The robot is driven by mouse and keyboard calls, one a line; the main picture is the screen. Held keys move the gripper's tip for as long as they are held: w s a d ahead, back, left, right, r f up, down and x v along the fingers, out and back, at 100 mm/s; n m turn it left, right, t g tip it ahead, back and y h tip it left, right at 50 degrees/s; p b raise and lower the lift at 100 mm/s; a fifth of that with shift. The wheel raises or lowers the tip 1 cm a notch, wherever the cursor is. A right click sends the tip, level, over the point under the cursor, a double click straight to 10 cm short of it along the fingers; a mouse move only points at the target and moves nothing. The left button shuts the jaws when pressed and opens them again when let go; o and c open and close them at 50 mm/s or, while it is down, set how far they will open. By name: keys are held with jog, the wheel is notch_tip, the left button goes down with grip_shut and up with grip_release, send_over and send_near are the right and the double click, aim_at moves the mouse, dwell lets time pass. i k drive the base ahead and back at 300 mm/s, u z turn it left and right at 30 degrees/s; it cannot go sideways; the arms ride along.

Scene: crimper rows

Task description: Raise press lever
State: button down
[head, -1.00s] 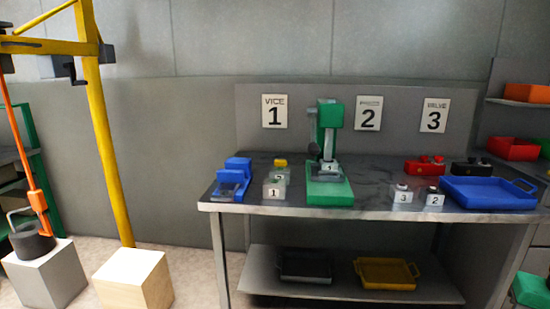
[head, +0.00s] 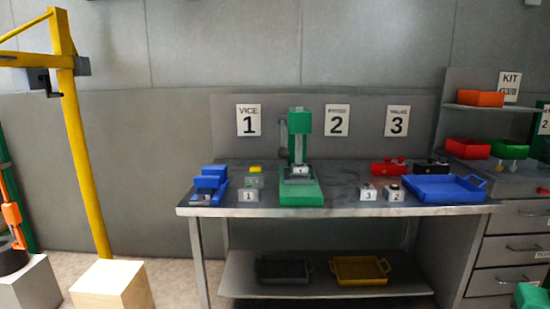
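The green press (head: 302,190) stands on the grey workbench (head: 350,211), a little left of the bench's middle. A small pale block with a label (head: 300,172) sits in the press under the ram. A thin dark part shows at the left side of the head; it may be the lever, but it is too small to tell its position. My gripper is not in view.
Red and black valves and a blue tray (head: 445,188) are on the right. A yellow hoist frame (head: 88,170) and pale boxes stand at left. Bare floor shows between them and the bench.

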aim_at(283, 153)
jog(key=u, duration=5.8)
jog(key=k, duration=0.9)
jog(key=z, duration=5.7)
